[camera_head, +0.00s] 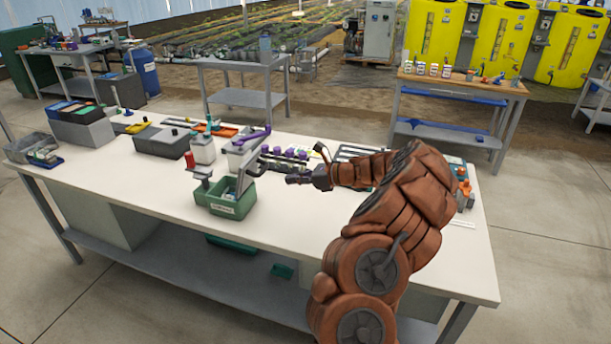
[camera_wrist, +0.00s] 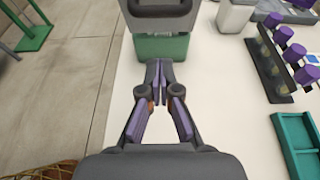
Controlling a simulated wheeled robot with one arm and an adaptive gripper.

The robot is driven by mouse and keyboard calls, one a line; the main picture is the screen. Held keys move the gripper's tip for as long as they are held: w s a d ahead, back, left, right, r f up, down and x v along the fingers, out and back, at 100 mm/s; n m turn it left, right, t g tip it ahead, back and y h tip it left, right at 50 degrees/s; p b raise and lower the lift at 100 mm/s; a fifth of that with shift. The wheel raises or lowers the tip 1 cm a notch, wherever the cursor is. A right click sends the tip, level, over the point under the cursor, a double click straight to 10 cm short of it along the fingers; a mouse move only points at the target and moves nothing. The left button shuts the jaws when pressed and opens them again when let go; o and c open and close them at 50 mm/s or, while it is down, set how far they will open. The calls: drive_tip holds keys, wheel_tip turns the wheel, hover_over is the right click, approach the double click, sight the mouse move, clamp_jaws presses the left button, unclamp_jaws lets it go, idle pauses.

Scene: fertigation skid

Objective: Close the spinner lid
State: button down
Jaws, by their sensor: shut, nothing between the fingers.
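The spinner seems to be the green box with a white label (camera_head: 225,208) near the front edge of the white table. A grey lid-like panel (camera_head: 244,175) stands tilted up at its right side. In the wrist view the green box (camera_wrist: 162,48) is straight ahead, with a dark grey piece, likely the lid (camera_wrist: 160,18), above it and cut off by the top edge. My gripper (camera_head: 290,179) is to the right of the box, apart from it. In the wrist view its fingertips (camera_wrist: 159,72) are together and empty, overlapping the lower edge of the box.
A rack with purple caps (camera_head: 285,158) is behind my gripper. A teal tray (camera_wrist: 298,145) lies at right in the wrist view. The tabletop (camera_head: 270,215) in front is clear.

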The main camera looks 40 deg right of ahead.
sight(255, 176)
drive_tip(key=w+a+p, duration=0.1)
drive_tip(key=w+a, duration=0.2)
drive_tip(key=w, duration=0.2)
drive_tip(key=shift+w+a+r+p, duration=0.15)
drive_tip(key=shift+r+p, duration=0.2)
drive_tip(key=shift+r, duration=0.1)
drive_tip(key=shift+a+r, duration=0.1)
drive_tip(key=shift+w+r+p, duration=0.2)
drive_tip(key=shift+p, duration=0.15)
